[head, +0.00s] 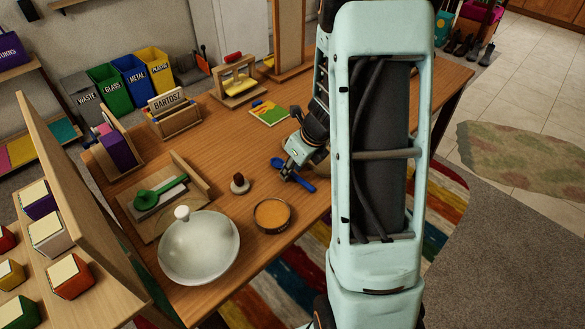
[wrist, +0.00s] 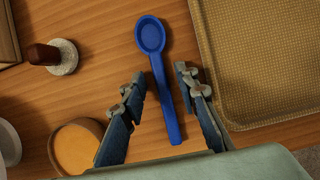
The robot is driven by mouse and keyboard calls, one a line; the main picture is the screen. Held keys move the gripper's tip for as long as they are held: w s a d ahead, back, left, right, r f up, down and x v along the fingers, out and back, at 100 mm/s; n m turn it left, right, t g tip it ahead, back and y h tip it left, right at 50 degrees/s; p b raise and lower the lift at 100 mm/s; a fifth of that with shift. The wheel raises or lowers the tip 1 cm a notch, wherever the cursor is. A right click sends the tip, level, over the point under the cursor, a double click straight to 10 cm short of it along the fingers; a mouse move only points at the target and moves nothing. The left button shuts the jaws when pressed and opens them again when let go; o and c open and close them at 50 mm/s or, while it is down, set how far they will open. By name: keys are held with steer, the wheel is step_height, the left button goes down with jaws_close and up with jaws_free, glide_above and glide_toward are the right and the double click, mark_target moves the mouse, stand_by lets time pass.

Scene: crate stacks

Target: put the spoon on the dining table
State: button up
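A blue spoon (wrist: 158,75) lies flat on a wooden table (head: 225,140); in the head view the spoon (head: 306,186) shows partly beside my gripper (head: 287,176). In the wrist view my gripper (wrist: 159,73) is open, with one finger on each side of the spoon's handle. The bowl end points away from the gripper's palm. The fingers look apart from the handle; their height above the table is hard to tell. I cannot tell whether this table is the dining table.
A tan textured tray (wrist: 265,60) lies close to the spoon's right. A round orange-topped dish (head: 272,215), a small brown-knobbed object (head: 239,183), a pale dome lid (head: 199,248) and a green utensil on a wooden board (head: 130,206) stand nearby. My arm hides the table's right part.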

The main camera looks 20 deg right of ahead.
steer(key=p+v, duration=0.4)
steer(key=v, duration=0.8)
